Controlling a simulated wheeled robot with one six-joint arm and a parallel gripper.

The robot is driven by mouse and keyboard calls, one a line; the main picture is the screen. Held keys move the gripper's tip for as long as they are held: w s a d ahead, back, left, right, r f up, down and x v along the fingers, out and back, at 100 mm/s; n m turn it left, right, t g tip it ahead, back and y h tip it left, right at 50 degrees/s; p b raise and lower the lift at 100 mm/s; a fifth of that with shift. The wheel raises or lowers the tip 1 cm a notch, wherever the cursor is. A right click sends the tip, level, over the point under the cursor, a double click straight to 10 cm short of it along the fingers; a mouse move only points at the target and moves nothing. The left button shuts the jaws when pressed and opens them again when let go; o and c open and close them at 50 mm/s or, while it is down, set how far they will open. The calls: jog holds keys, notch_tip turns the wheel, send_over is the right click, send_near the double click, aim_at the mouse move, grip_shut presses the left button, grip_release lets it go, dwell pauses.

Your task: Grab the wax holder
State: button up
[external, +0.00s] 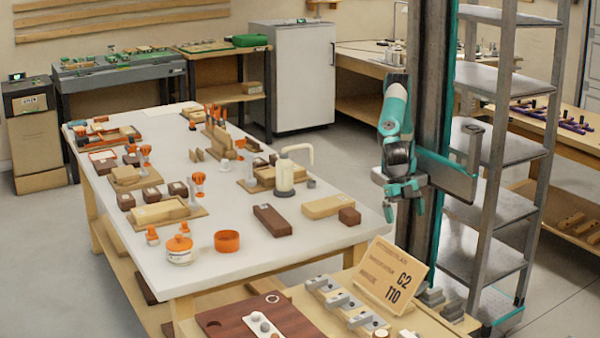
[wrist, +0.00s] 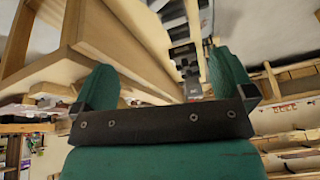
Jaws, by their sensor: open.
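No object in view is clearly labelled as the wax holder. On the near left of the white-topped bench stand a white jar with an orange lid (external: 180,250) and an open orange round cup (external: 227,241); I cannot tell whether either is the wax holder. My gripper (external: 404,208) hangs to the right of the bench, off its edge and apart from these items. In the wrist view my gripper (wrist: 165,78) shows its two teal fingers spread, with nothing held between them. Neither the jar nor the cup is recognisable in the wrist view.
The white bench (external: 130,270) carries wooden blocks, dark boxes and a white kettle-like pot (external: 285,175). A dark block (external: 272,220) lies near its right side. A sign (external: 393,275) stands on a nearer table. Metal shelving (external: 490,210) is close on the right.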

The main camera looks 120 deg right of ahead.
jog(key=n, duration=0.2)
send_near(433, 288)
jog(key=b+x, duration=0.1)
jog(key=x, duration=0.4)
jog(key=shift+f+b, duration=0.3)
jog(key=shift+b, duration=0.1)
jog(key=shift+b+x, duration=0.45)
jog(key=shift+x, duration=2.75)
jog(key=shift+w+a+r, duration=0.1)
jog(key=c, duration=1)
